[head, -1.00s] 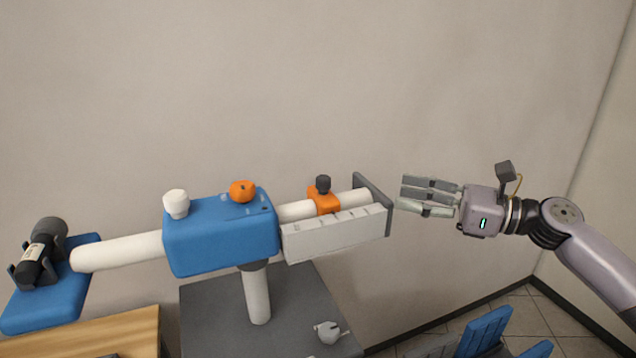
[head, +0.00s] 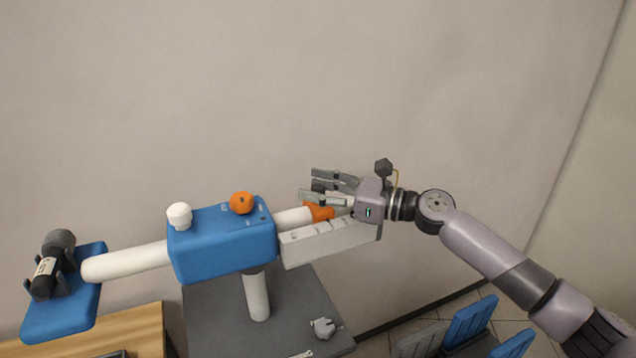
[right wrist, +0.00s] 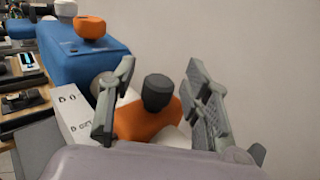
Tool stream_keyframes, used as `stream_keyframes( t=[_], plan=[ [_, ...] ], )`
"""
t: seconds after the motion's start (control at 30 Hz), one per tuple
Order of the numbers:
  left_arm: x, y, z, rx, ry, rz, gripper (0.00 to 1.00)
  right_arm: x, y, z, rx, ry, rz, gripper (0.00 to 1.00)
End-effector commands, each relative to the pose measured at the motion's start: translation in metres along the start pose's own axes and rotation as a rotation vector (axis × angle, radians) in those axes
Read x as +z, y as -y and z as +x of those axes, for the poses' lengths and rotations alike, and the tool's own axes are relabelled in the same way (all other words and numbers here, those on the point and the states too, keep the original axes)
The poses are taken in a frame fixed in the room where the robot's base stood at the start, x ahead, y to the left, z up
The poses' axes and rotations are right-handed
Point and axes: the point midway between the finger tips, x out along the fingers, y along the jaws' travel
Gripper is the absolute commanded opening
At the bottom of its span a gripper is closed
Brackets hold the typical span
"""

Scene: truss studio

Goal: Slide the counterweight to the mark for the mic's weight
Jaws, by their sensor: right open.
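The orange counterweight (head: 321,212) with a dark knob sits on the white beam (head: 293,218), right of the blue housing (head: 222,247). It also shows in the right wrist view (right wrist: 137,121), its dark knob (right wrist: 158,92) on top. My right gripper (head: 325,184) is open around the counterweight, with fingers on either side of the knob in the right wrist view (right wrist: 165,95) and a gap to it. The white mark scale (head: 318,243) runs along the beam; its printing is only partly readable. The mic (head: 52,265) lies in a cradle on the blue left plate (head: 62,315).
A white knob (head: 180,216) and an orange knob (head: 241,203) top the housing. A white post (head: 257,296) rises from a grey base (head: 215,320). A wooden table (head: 125,328) stands at left, blue-grey slatted pieces (head: 470,325) at lower right. The wall behind is plain.

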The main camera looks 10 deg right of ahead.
Motion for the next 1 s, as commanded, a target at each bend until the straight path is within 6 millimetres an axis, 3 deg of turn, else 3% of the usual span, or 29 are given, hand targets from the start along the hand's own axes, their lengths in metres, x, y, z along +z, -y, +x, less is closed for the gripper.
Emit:
stream_keyframes(
  t=[0.27,0.9,1.0],
  plan=[
    [0.0011,0.0043,-0.0001,-0.005,0.001,0.0,0.62,0.0,0.0002,0.0009,-0.001,0.0,-0.001,0.44],
    [0.0013,0.0055,-0.0002,-0.007,0.002,-0.002,0.62,0.0002,0.0002,0.0006,-0.001,0.001,0.0,0.01],
    [0.0013,0.0055,-0.0002,-0.007,0.002,-0.002,0.62,0.0003,0.0002,0.0006,-0.001,0.001,0.0,0.0]
  ],
)
